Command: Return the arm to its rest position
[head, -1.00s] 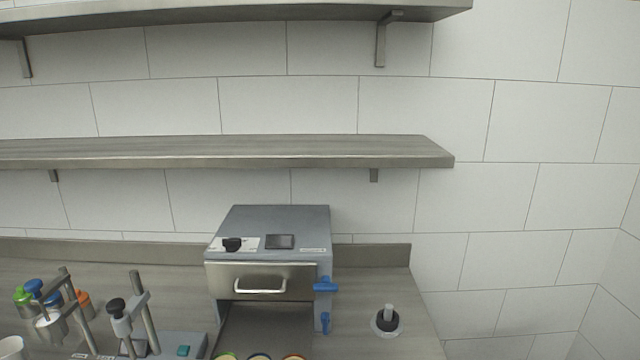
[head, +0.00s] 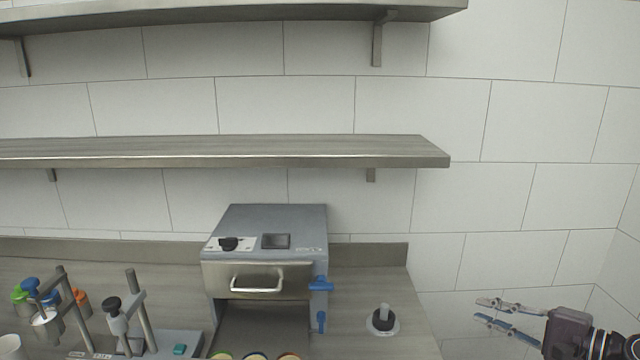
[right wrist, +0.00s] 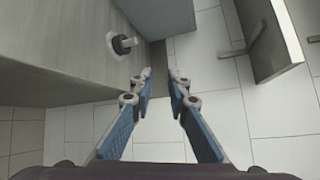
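My right gripper (head: 482,310) shows at the lower right of the head view, to the right of the counter's end and in front of the tiled wall. Its two fingers are apart with nothing between them. In the right wrist view the open fingers (right wrist: 160,76) point toward the wall, with the counter edge on the left. My left gripper does not show in the head view.
A grey machine (head: 265,225) with a handle and blue levers stands on the counter (head: 375,275). A black-based knob (head: 383,319) is near the counter's right end. Dispensers (head: 130,315) stand at left. Shelves (head: 230,150) hang above.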

